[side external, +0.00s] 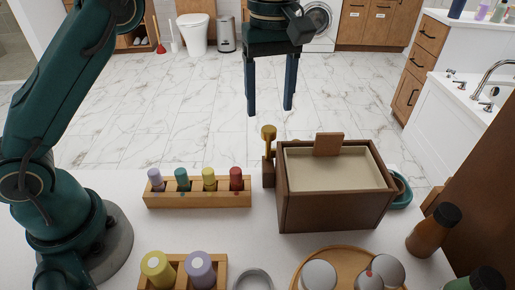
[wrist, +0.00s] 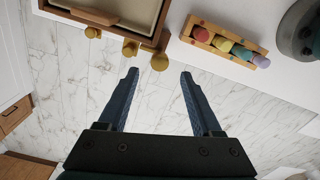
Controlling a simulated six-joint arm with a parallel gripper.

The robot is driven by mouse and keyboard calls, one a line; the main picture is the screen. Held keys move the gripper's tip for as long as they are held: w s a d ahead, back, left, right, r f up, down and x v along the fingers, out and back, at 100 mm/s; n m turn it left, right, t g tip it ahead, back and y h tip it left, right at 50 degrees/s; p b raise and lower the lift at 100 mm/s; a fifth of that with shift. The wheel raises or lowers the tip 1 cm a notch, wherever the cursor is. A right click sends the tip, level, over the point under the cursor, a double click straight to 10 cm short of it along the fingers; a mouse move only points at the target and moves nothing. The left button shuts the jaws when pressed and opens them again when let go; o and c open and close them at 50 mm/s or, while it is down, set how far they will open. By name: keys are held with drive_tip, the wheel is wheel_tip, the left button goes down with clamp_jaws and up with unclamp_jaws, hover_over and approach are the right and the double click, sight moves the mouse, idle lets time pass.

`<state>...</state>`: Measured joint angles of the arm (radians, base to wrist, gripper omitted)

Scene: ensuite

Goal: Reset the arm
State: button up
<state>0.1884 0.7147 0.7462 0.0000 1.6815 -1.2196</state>
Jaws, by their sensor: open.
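My gripper (side external: 270,112) is open and empty, held high with its two fingers pointing down. In the side external view it hangs above and behind the wooden box, with the tiled floor behind it. Neither finger touches anything. My arm comes from the left, and part of it is outside the side external view.
The counter (side external: 120,185) holds a brown box (side external: 330,212) with a tan handle, a rack (side external: 200,200) of coloured bottles, a second rack (side external: 218,275), a round wooden tray (side external: 303,265), and an amber bottle (side external: 433,232). Gold-coloured knobs (wrist: 131,49) stand by the box. Air around my gripper is clear.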

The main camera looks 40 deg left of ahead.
drive_tip(key=shift+a+r, duration=0.1)
drive_tip(key=shift+r, duration=0.3)
drive_tip(key=s+a+r+m+t, duration=0.25)
drive_tip(key=s+a+r, duration=0.25)
drive_tip(key=s+r, duration=0.4)
drive_tip(key=s+a+f+m+t, duration=0.1)
drive_tip(key=s+f+m+t, duration=0.2)
drive_tip(key=s+f+m, duration=0.6)
drive_tip(key=shift+s+a+f, duration=0.2)
drive_tip(key=shift+f, duration=0.4)
